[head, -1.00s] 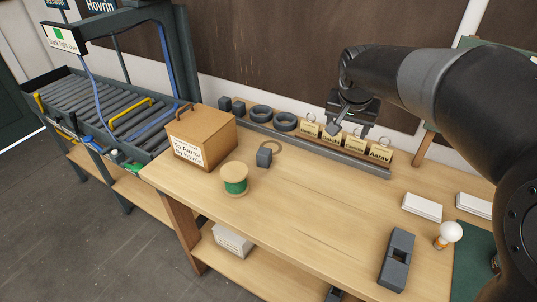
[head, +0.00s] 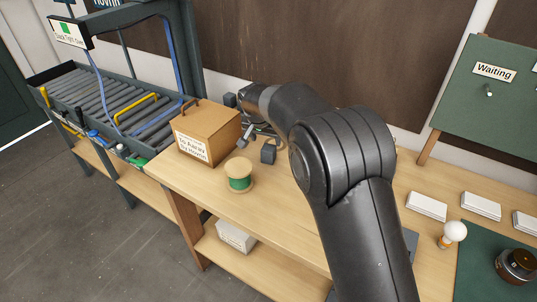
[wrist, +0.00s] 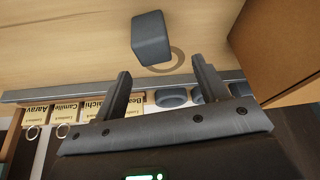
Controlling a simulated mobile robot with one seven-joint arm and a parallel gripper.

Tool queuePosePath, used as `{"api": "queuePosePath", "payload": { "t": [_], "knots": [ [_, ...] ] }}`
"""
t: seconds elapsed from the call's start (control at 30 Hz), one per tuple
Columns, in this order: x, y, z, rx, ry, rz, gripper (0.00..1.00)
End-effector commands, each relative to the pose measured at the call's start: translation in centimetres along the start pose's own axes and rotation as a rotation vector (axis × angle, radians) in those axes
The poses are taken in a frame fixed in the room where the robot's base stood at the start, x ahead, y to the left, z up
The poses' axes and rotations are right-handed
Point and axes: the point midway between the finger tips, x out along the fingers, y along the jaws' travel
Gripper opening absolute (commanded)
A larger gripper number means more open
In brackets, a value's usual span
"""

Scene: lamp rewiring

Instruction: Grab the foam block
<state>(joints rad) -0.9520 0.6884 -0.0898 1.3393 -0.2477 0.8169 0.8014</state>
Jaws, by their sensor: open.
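A small dark grey block (head: 268,153), which I take to be the foam block, stands on the wooden bench. It is right of the cardboard box and behind the green spool. In the wrist view the block (wrist: 151,40) lies just beyond the fingertips, nearer the left finger, beside a flat brown ring. My gripper (wrist: 160,66) is open and empty, with a clear gap between its fingers and the block not between them. In the head view my arm hides most of the gripper; a finger shows between box and block.
The cardboard box (head: 205,137) stands close left of the block, and the green spool (head: 239,176) in front of it. A grey rail (wrist: 60,96) with name tags and dark rings runs along the back. White boxes and a bulb (head: 454,231) are at the right.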

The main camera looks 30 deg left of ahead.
Motion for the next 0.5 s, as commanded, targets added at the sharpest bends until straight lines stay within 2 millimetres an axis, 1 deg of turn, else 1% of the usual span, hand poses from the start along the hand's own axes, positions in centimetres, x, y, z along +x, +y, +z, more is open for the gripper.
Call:
{"api": "queuePosePath", "payload": {
  "t": [0.03, 0.1, 0.27, 0.37, 0.5],
  "knots": [
    [1.0, 0.1, 0.0, 0.000, -0.001, 0.001, 0.66],
    [1.7, 0.1, 0.0, 0.001, -0.001, 0.001, 0.66],
    [2.8, 0.2, 0.2, 0.000, 0.000, 0.001, 0.66],
    [3.9, 0.5, 0.7, 0.000, -0.001, 0.002, 0.66],
    [6.2, 0.7, 1.1, 0.001, -0.001, 0.001, 0.66]
  ]
}}
